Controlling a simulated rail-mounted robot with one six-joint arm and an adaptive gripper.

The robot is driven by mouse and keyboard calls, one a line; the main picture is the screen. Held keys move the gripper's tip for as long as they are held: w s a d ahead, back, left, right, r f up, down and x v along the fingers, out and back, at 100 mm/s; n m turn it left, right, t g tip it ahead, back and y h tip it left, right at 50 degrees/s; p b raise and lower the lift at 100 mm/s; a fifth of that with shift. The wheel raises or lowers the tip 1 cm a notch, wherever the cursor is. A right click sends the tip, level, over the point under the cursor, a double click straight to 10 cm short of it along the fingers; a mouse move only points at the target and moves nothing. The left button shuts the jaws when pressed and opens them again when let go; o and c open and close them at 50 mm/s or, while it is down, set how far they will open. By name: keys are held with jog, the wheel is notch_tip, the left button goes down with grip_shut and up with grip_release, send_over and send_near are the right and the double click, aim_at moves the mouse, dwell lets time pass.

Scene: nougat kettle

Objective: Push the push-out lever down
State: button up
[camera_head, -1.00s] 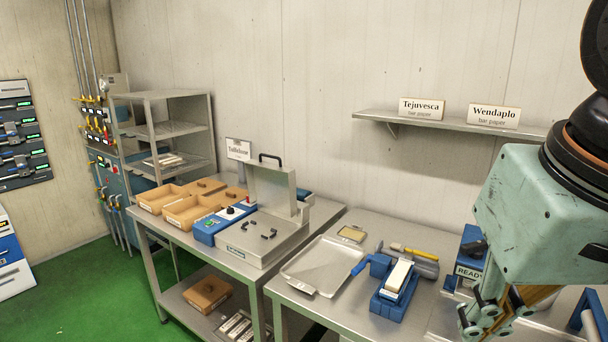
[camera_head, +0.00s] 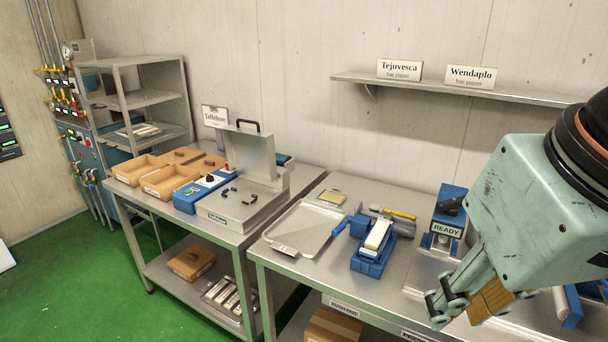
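A blue fixture (camera_head: 368,262) stands on the right steel table, with a pale bar (camera_head: 377,234) lying on its top. A blue handle (camera_head: 341,227) sticks out at its left, apparently the push-out lever; its exact angle is hard to judge. A label that seems to read push-out (camera_head: 345,308) is on the table's front edge below. My gripper (camera_head: 458,302) points down and left at the right, well apart from the handle. A brown block-like piece (camera_head: 492,301) shows by its fingers; I cannot tell whether they hold it.
A shallow metal tray (camera_head: 305,229) lies left of the fixture. A yellow-handled tool (camera_head: 392,213) lies behind it. A blue READY unit (camera_head: 448,222) stands between fixture and my arm. A hinged-lid metal box (camera_head: 242,208) is on the left table.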

jog(key=shift+o, duration=0.5)
jog(key=w+r+m+g+p, duration=0.1)
jog(key=w+r, duration=0.4)
jog(key=w, duration=1)
jog(key=shift+w+r+m+p, duration=0.3)
jog(key=shift+w+p, duration=0.1)
jog(key=shift+p, duration=0.5)
jog(key=m+g+h+p, duration=0.2)
jog(key=m+g+p, duration=0.25)
jog(key=p, duration=0.35)
send_over(339, 229)
jog(key=w+a, duration=0.2)
jog(key=w, duration=0.1)
jog(key=w+a+x, duration=0.1)
jog(key=a+x, duration=0.1)
jog(key=x, duration=0.9)
jog(key=w+a+f+x, duration=0.1)
jog(key=w+a+x, duration=0.1)
jog(key=x, duration=1)
jog(key=shift+f, duration=0.35)
jog(key=shift+a+f, duration=0.1)
jog(key=shift+a, duration=0.05)
jog(key=shift+w+p+x, duration=0.1)
jog(key=shift+p+x, duration=0.15)
jog(key=shift+x, duration=3.15)
jog(key=shift+w+p+x, duration=0.15)
jog(key=shift+p+x, duration=0.1)
jog(key=shift+x, duration=3.2)
jog(key=shift+a, duration=0.1)
jog(key=shift+c, duration=0.3)
